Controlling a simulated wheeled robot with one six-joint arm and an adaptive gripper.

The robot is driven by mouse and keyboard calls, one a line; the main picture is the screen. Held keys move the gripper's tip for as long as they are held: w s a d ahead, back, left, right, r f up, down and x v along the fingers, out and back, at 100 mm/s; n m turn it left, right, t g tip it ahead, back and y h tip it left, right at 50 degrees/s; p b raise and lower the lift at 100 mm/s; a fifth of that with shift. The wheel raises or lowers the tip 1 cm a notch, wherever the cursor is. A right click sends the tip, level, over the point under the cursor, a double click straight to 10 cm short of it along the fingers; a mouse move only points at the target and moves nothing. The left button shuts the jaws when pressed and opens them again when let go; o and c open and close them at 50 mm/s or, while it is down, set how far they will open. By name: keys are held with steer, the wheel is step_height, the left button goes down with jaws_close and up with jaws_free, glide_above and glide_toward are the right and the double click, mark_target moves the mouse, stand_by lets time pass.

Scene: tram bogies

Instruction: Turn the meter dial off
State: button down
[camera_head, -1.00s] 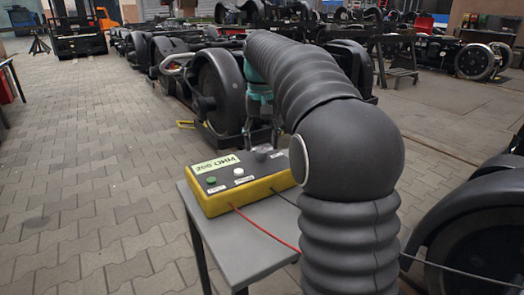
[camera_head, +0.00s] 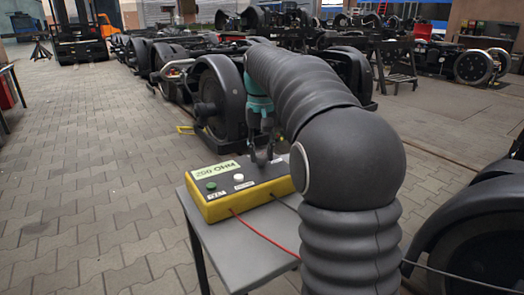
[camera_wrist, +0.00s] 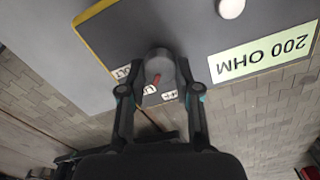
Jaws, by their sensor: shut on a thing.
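The meter (camera_head: 225,190) is a yellow box with a grey top and a green label reading 200 OHM. It stands on a small grey table (camera_head: 225,250). Its dial (camera_wrist: 159,68) is a dark round knob with a red pointer mark, seen in the wrist view. My gripper (camera_wrist: 158,84) is shut on the dial, with one finger on each side of it. In the head view my gripper (camera_head: 262,158) reaches down onto the meter's far right part, and the dial is mostly hidden there. Small labels around the dial are partly covered.
A green button (camera_head: 211,185) and a white button (camera_head: 239,177) sit on the meter top. A red lead (camera_head: 265,231) and a dark lead run from its front. Wheels and bogies (camera_head: 215,95) stand behind the table. The paved floor at left is clear.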

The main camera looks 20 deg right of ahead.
mark_target(260, 154)
steer(key=n+p, duration=0.1)
steer(key=p, duration=0.1)
steer(key=n+p, duration=0.2)
steer(key=shift+a+r+n, duration=0.1)
steer(key=shift+r+n, duration=0.1)
steer(key=shift+n, duration=0.1)
steer(key=n+p, duration=0.1)
steer(key=n, duration=0.1)
steer(key=n+p, duration=0.2)
steer(key=shift+a+f+n, duration=0.1)
steer(key=shift+f+n, duration=0.1)
steer(key=shift+n, duration=0.5)
steer(key=c, duration=0.8)
jaws_free()
step_height(260, 154, up, 12)
